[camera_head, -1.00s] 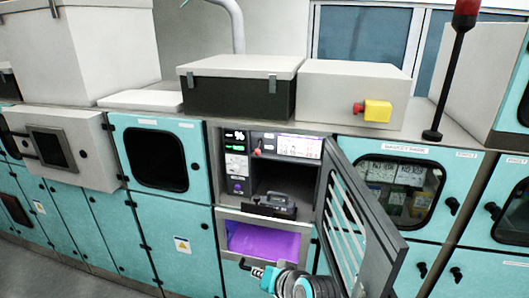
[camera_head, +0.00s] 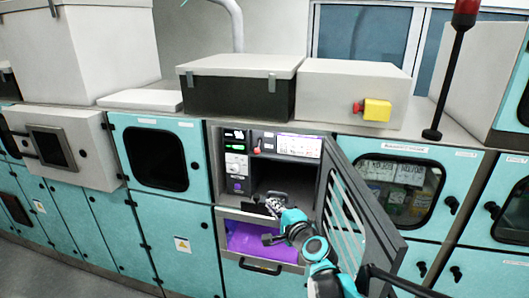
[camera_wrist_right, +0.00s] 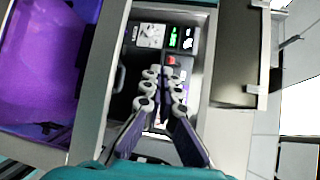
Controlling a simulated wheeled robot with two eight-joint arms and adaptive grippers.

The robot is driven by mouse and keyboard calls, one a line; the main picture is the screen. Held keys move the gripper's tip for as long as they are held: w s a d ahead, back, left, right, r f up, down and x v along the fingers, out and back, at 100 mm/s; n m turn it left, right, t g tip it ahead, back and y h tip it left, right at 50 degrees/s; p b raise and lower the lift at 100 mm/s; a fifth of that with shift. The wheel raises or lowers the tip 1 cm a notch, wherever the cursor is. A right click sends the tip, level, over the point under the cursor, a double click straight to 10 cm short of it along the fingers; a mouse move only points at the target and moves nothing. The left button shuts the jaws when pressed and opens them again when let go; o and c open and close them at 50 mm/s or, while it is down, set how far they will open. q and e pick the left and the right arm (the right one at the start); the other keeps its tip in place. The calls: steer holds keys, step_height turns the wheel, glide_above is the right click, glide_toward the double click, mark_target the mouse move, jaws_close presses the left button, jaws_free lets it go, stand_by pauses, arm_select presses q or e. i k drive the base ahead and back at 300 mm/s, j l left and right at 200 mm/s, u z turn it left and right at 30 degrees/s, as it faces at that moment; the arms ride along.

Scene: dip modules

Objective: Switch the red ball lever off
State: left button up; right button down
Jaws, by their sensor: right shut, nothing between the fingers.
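The red ball lever (camera_head: 257,150) is small and sits on the dark control panel in the upper part of the open cabinet bay. In the right wrist view a red part (camera_wrist_right: 171,60), likely its ball, shows just beyond my fingertips. Its exact lever position is too small to tell. My right gripper (camera_head: 274,203) is at the mouth of the bay, below the lever and apart from it. In the wrist view the right gripper (camera_wrist_right: 163,85) points at the panel, shut and empty. My left gripper is not in view.
A grey slatted door (camera_head: 360,215) stands open right of the bay, close to my right arm. Below the bay is an open drawer with a purple inside (camera_head: 255,240) and a black handle (camera_head: 260,267). A yellow box with a red button (camera_head: 376,110) stands on top.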

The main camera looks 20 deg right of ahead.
mark_target(257, 150)
steer(key=i+l, duration=0.25)
steer(key=i, duration=0.2)
steer(key=i+l, duration=0.3)
steer(key=i, duration=0.15)
